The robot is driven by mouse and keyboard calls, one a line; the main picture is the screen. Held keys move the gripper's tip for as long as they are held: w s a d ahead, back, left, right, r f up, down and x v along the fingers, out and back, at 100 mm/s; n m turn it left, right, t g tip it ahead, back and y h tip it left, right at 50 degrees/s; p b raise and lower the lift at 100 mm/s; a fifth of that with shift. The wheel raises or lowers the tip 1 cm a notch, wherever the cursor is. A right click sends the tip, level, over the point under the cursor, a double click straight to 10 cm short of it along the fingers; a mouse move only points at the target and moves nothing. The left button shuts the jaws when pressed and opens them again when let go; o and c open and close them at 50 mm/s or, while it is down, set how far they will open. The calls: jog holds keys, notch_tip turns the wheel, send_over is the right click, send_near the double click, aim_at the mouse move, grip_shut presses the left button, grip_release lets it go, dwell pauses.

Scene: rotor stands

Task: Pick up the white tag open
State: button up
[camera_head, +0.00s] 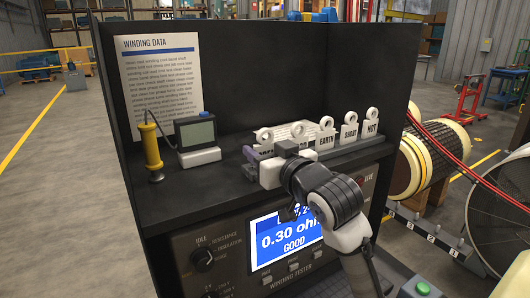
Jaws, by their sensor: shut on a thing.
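White tags with ringed tops stand in a row on the black bench shelf. Two at the left end, the leftmost tag (264,135) and the one beside it (299,131), have their lettering mostly hidden by my gripper, so I cannot tell which reads open. My gripper (257,153) is at the left end of this row, shut on a white tag; its fingers and the grip itself are largely hidden behind the gripper body. The tags earth (326,140), short (350,133) and hot (372,127) stand to the right.
A yellow-handled probe (151,146) and a small grey meter (196,134) stand on the shelf to the left. A winding data sheet (160,80) hangs behind. The tester screen (275,240) below reads 0.30 ohm, GOOD. A rotor (428,158) lies at the right.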

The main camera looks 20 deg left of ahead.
notch_tip(320, 180, up, 20)
jog(key=b, duration=0.2)
dwell(0.5)
